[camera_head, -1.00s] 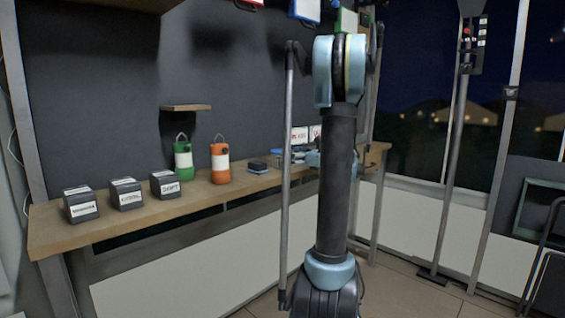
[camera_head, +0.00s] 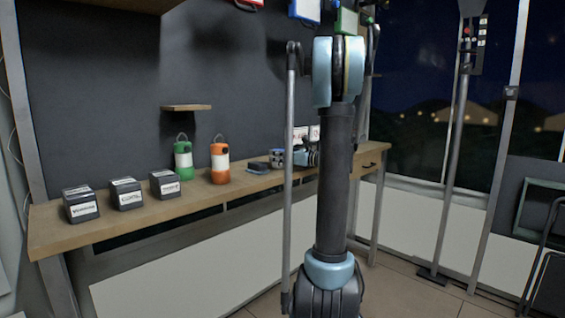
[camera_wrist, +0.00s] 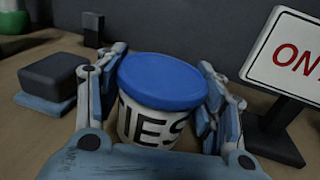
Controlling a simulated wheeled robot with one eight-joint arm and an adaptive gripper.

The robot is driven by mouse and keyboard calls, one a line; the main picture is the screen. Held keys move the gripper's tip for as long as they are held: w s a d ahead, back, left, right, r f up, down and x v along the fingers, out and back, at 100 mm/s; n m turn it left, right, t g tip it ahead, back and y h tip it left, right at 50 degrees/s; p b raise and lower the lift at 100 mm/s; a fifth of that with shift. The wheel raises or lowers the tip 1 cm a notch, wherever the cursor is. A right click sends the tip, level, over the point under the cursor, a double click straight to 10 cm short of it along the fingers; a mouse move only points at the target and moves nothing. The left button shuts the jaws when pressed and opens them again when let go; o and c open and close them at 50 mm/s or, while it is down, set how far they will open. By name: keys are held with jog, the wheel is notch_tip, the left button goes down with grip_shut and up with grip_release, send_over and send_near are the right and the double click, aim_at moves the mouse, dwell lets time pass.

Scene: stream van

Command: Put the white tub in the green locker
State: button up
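In the wrist view the white tub (camera_wrist: 148,126) with a blue lid (camera_wrist: 163,80) and black letters reading "IES" stands on the bench. My gripper (camera_wrist: 160,100) has one finger on each side of it, close to the lid. The fingers look open around the tub; contact is not clear. In the head view my gripper (camera_head: 279,157) is low over the bench, partly hidden by my arm, and the tub cannot be made out. A green-framed white unit (camera_head: 347,20), perhaps the green locker, is at the top, partly behind my arm.
Dark labelled boxes (camera_head: 81,204), a green lantern (camera_head: 183,162) and an orange lantern (camera_head: 220,163) stand along the bench (camera_head: 130,222). A small dark block (camera_wrist: 53,75) is left of the tub. A white sign (camera_wrist: 287,55) with red letters stands close on the right.

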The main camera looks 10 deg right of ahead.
aim_at(280, 149)
jog(key=shift+c, duration=0.5)
notch_tip(280, 149, up, 10)
dwell(0.4)
jog(key=shift+d, duration=0.1)
